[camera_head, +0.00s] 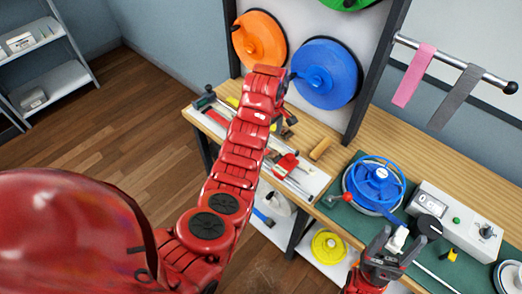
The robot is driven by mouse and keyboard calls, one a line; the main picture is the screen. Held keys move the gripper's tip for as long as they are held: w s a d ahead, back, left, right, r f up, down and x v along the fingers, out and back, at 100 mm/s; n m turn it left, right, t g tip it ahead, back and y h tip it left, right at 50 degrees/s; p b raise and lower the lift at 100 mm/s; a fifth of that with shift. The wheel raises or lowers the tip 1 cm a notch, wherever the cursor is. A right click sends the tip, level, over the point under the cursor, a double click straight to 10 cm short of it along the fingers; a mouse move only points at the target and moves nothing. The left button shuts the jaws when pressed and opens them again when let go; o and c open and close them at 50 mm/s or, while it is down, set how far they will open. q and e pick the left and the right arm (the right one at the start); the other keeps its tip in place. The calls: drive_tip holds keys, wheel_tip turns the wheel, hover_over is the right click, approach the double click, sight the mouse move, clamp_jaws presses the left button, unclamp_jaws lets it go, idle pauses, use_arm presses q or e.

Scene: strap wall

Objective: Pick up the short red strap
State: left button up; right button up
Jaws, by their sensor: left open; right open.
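A short pinkish-red strap (413,76) hangs over a metal rail at the upper right; it is the only reddish strap I can make out. A longer grey strap (456,98) hangs to its right. My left arm reaches across the middle; its gripper (285,126) is small, dark and partly hidden by the arm, over the bench and well left of the strap. My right gripper (394,252) is open at the lower right, below and apart from the strap. A white object shows between its fingers, but I cannot tell whether they touch it.
The wooden bench (395,140) holds tools, a blue reel (375,184) on a green mat and a grey device with dials (458,222). Orange (260,39) and blue (326,73) reels hang on the wall panel. A dark post stands left of the rail.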

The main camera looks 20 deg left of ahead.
sight(270, 151)
use_arm(q)
drive_tip(key=shift+f, duration=0.75)
drive_tip(key=shift+f+p, duration=0.3)
drive_tip(key=shift+f, duration=0.35)
wheel_tip(270, 151, down, 4)
drive_tip(key=p, duration=0.3)
drive_tip(key=shift+w+a+f, duration=0.1)
drive_tip(key=shift+w, duration=0.05)
drive_tip(key=shift+f, duration=0.35)
drive_tip(key=shift+c, duration=0.2)
drive_tip(key=shift+w, duration=0.1)
clamp_jaws()
